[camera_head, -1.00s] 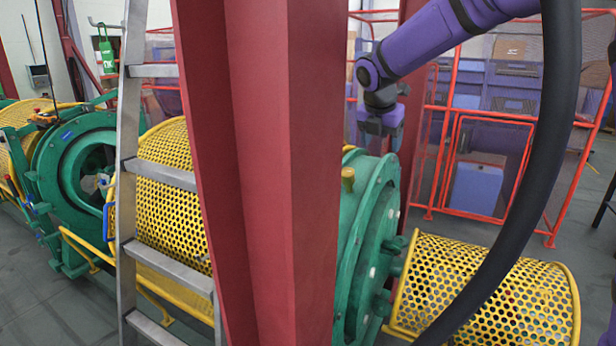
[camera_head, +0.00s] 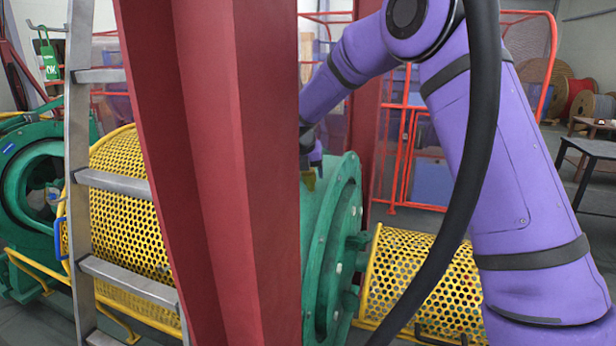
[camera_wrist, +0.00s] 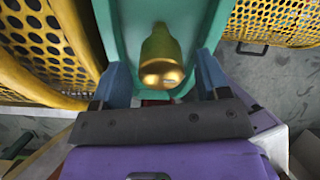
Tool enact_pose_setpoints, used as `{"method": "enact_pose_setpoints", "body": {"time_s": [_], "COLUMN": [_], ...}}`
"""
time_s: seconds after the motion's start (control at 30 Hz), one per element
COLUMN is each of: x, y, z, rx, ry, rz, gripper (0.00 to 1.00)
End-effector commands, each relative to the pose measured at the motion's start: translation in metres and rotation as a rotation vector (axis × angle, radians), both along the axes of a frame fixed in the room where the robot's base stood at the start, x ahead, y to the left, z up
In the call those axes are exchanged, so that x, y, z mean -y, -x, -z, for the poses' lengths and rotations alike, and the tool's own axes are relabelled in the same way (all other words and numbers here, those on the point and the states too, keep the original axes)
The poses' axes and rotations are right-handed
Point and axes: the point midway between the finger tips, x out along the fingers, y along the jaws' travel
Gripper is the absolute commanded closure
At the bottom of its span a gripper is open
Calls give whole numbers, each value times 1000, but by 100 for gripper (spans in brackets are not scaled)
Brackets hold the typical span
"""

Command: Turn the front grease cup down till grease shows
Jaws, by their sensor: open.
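The brass grease cup (camera_wrist: 161,60) sits on the green housing (camera_wrist: 201,22) in the wrist view. It has a dull olive-gold body and a shiny rounded end facing the camera. My gripper (camera_wrist: 163,76) is open, with one blue finger on each side of the cup and a visible gap to each. The red column hides part of the gripper and cup there. I see no grease.
A red steel column (camera_head: 240,170) stands close in front, left of the cup. A grey ladder (camera_head: 80,200) leans further left. Yellow perforated guards (camera_head: 125,215) flank the green housing. A black hose (camera_head: 478,170) crosses the front. Red fencing (camera_head: 405,150) stands behind.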

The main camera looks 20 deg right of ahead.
Motion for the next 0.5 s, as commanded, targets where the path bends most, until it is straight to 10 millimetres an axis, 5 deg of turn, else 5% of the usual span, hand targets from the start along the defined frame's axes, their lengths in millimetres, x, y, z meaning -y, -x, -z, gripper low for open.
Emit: {"method": "enact_pose_setpoints", "body": {"time_s": [0.5], "x": [4], "y": [-6], "z": [16], "rx": [1], "ry": [0], "rz": [1], "gripper": [31]}}
